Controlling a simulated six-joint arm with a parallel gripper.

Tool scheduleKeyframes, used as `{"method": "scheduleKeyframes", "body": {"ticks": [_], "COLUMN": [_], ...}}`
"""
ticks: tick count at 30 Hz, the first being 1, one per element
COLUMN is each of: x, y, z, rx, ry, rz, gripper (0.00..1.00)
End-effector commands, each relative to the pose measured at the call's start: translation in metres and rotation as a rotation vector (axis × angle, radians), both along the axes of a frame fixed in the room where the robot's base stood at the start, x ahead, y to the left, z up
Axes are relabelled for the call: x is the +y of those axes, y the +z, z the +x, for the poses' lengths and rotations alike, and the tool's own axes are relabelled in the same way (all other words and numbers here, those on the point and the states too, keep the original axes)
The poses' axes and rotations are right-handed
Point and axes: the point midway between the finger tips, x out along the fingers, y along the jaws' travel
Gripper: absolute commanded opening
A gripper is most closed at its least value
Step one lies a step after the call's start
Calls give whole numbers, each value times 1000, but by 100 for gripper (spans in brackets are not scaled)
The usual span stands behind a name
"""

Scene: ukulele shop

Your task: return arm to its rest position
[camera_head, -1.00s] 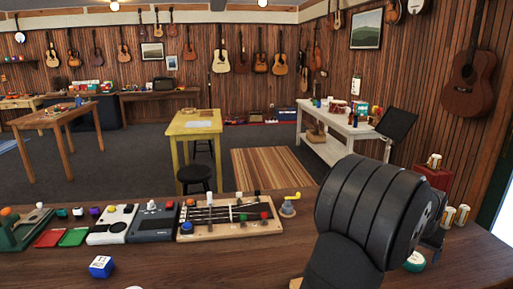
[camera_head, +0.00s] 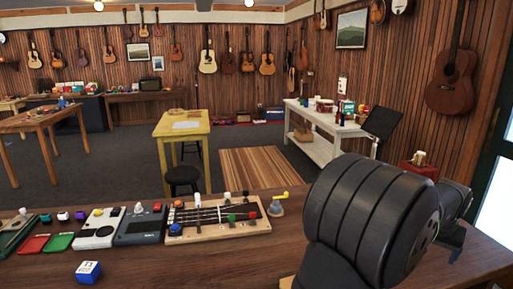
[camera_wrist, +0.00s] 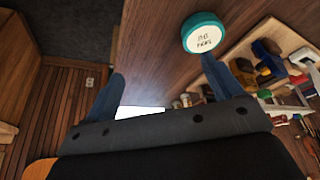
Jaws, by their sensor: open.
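My arm, a dark ribbed form, fills the lower right of the head view. Only a small part of my gripper shows past it, at the right. In the wrist view my gripper's (camera_wrist: 162,85) two blue-grey fingers stand wide apart with nothing between them. A teal round tin with a white lettered lid (camera_wrist: 203,36) is beyond the right finger in the wrist view. I cannot tell its exact distance from the finger.
The wooden counter (camera_head: 190,268) holds a blue cube (camera_head: 88,272), a fretted wooden board (camera_head: 215,230), a dark grey box (camera_head: 140,226) and red and green trays (camera_head: 58,241). The counter's front middle is clear. A tray of coloured items (camera_wrist: 265,60) shows in the wrist view.

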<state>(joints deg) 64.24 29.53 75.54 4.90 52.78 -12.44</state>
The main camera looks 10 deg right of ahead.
Motion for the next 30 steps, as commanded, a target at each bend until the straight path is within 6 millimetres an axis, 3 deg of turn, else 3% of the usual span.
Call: {"method": "scheduleKeyframes", "body": {"ticks": [5, 30], "x": [-3, 72], "y": [20, 21], "z": [-33, 121], "rx": [-1, 1], "ry": [-4, 286], "rz": [-2, 0], "gripper": [84, 84]}}
